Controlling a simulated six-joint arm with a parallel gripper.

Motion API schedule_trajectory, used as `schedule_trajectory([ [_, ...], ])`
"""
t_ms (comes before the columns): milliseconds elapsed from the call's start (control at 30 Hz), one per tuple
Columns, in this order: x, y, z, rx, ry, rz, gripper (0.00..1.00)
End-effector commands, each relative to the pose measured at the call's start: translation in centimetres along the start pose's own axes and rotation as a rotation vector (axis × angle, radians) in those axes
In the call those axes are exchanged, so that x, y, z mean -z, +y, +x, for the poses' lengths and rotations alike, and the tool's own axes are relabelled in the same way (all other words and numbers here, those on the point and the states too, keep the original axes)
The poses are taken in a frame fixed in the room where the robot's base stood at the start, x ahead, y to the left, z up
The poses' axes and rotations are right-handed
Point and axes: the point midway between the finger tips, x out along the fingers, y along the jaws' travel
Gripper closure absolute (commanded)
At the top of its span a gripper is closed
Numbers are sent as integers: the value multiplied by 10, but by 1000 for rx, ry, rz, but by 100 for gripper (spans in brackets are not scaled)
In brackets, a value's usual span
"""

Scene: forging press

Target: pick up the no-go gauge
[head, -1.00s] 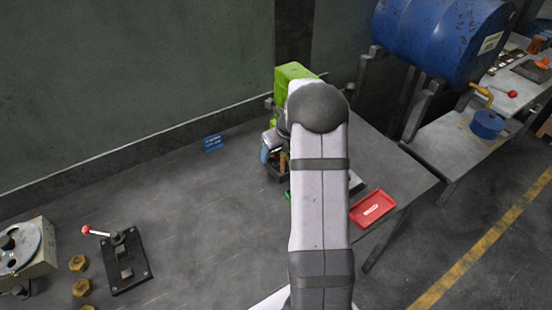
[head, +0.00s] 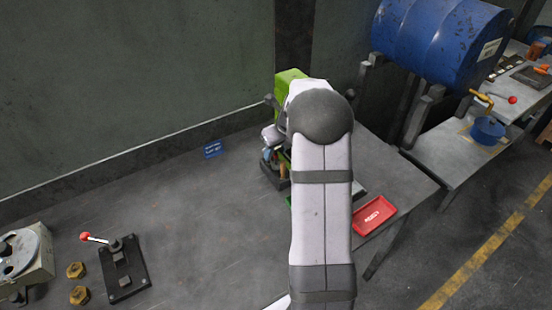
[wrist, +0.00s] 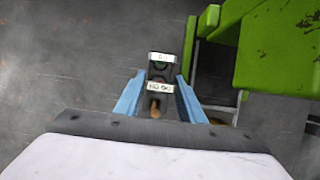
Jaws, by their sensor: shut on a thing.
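The no-go gauge (wrist: 155,105) shows as a small orange-brown piece between the blue fingers of my gripper (wrist: 158,100) in the wrist view. My gripper is shut on it. A dark holder with a white "NO GO" label (wrist: 160,87) sits just beyond the fingertips, and a second label (wrist: 163,57), partly readable as "GO", lies farther out. In the head view my gripper (head: 268,157) is low over the dark gauge holder (head: 272,176), beside the green machine. My arm hides much of this area, and I cannot tell whether the gauge is clear of the holder.
A green machine (head: 289,77) stands close behind my gripper and fills the upper right of the wrist view (wrist: 285,50). A red reject tray (head: 374,216) lies right of my arm. A lever box (head: 122,268) and brass nuts (head: 77,270) lie left.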

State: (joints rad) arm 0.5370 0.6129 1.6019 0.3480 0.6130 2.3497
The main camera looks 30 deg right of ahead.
Motion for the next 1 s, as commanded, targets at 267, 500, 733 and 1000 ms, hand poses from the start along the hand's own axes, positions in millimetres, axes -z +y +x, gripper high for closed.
schedule_trajectory([
  [267,-18,0,-42,3,-4,0,92],
  [500,-25,0,-60,1,-2,0,92],
  [733,-24,-9,-70,8,-1,18,92],
  [1000,7,-66,-97,54,2,137,92],
])
